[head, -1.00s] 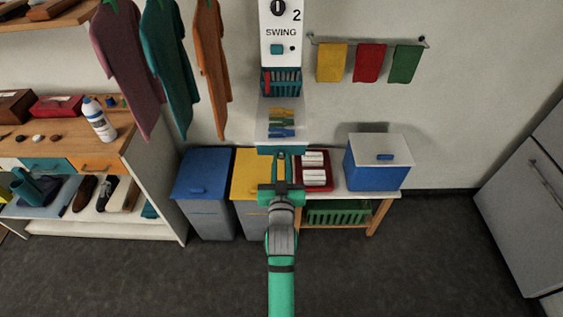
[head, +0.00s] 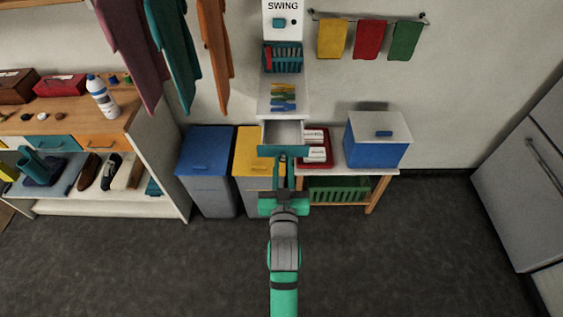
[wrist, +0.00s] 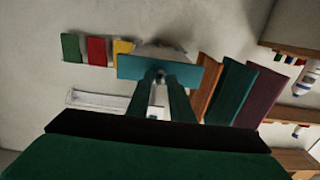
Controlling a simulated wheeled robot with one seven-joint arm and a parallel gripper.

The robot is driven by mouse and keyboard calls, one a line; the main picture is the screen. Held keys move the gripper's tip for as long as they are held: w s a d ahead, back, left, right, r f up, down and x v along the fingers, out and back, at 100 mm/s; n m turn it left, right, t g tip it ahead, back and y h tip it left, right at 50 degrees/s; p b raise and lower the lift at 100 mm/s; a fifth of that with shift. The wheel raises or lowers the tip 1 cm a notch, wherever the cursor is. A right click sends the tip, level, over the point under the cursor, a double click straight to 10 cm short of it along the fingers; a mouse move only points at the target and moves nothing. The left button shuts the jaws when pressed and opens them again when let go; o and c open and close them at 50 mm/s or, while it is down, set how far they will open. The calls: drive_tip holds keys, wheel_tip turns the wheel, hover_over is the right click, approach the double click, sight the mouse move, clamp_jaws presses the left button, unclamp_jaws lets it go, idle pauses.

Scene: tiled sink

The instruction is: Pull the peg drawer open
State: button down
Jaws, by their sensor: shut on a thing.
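The peg drawer (head: 283,151) has a teal front and a pale, empty-looking inside. It stands pulled out from the white wall unit, below a shelf with colored pegs (head: 284,97). My gripper (head: 284,163) is at the middle of the drawer front, shut on the drawer's handle, which my fingers mostly hide in the head view. In the wrist view the teal drawer front (wrist: 190,74) lies straight ahead, and the two fingers (wrist: 160,84) meet at a small knob-like handle on it.
A red tray with white packs (head: 315,150) and a blue box with a white lid (head: 378,142) stand on the bench just right of the drawer. Blue (head: 207,165) and yellow (head: 249,160) lidded bins stand at left. Garments hang at upper left. The dark floor in front is clear.

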drive_tip(key=c, duration=1.7)
unclamp_jaws()
drive_tip(key=shift+a, duration=0.1)
drive_tip(key=shift+c, duration=0.2)
drive_tip(key=shift+o, duration=0.6)
drive_tip(key=s, duration=1)
drive_tip(key=shift+s+a, duration=0.3)
drive_tip(key=shift+s, duration=0.05)
drive_tip(key=s+a+f+g, duration=0.1)
drive_tip(key=s+f, duration=0.3)
drive_tip(key=s, duration=1)
drive_tip(key=s+a+f+n+g+y, duration=0.1)
drive_tip(key=s+a+f, duration=0.2)
drive_tip(key=s, duration=1)
wheel_tip(320, 180, down, 2)
drive_tip(key=shift+s+f+g+y, duration=0.1)
drive_tip(key=shift+s+g+y, duration=0.2)
drive_tip(key=shift+s, duration=0.1)
